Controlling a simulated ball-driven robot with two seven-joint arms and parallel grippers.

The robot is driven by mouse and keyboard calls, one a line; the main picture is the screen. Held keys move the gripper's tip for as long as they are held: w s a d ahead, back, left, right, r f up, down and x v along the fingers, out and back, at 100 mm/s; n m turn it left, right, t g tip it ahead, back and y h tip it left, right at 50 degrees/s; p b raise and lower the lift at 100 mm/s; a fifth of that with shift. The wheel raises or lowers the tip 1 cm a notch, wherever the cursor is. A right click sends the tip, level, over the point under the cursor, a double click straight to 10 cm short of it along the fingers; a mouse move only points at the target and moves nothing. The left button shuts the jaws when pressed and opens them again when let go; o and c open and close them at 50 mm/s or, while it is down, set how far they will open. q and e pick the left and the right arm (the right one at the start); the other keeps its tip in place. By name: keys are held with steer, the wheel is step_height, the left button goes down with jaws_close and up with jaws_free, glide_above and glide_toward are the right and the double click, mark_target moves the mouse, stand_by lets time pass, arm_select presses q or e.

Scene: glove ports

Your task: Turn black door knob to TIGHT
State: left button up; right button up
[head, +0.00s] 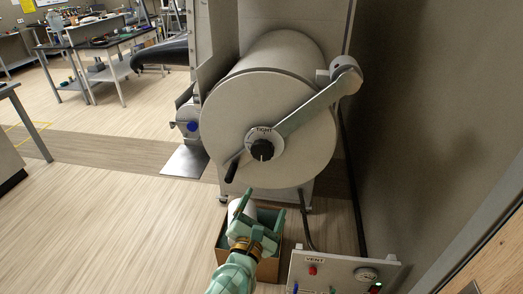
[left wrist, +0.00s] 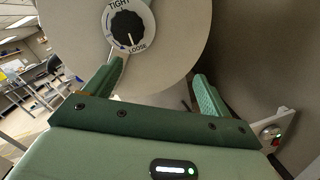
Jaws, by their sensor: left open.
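The black knob (head: 262,150) sits on a pale dial at the middle of the round grey door (head: 225,120). TIGHT is printed above the knob. In the left wrist view the knob (left wrist: 127,26) is at the top, with TIGHT above it and LOOSE below. A thin white mark on it seems to point down toward LOOSE. My left gripper (head: 261,208) is below the knob and apart from it. Its green fingers (left wrist: 160,74) are spread and empty. My right gripper is not in view.
A grey bar (head: 305,107) crosses the door from the dial to a hinge at upper right; a black handle (head: 231,172) sticks out lower left. A cardboard box (head: 269,270) stands below. A VENT panel (head: 335,272) is at lower right. A wall is on the right.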

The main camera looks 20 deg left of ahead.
mark_target(262, 153)
arm_select(q)
steer(key=a+r+n+g+y, duration=0.1)
steer(key=a+r+n, duration=0.15)
steer(key=n, duration=0.55)
steer(key=a+r+n+y, duration=0.1)
steer(key=r+n+y, duration=0.15)
steer(key=n, duration=0.65)
steer(key=shift+h, duration=0.45)
steer(key=x, duration=1.5)
steer(key=shift+w+d, duration=0.1)
steer(key=shift+w, duration=0.1)
steer(key=shift+m, duration=0.3)
steer(key=c, duration=1)
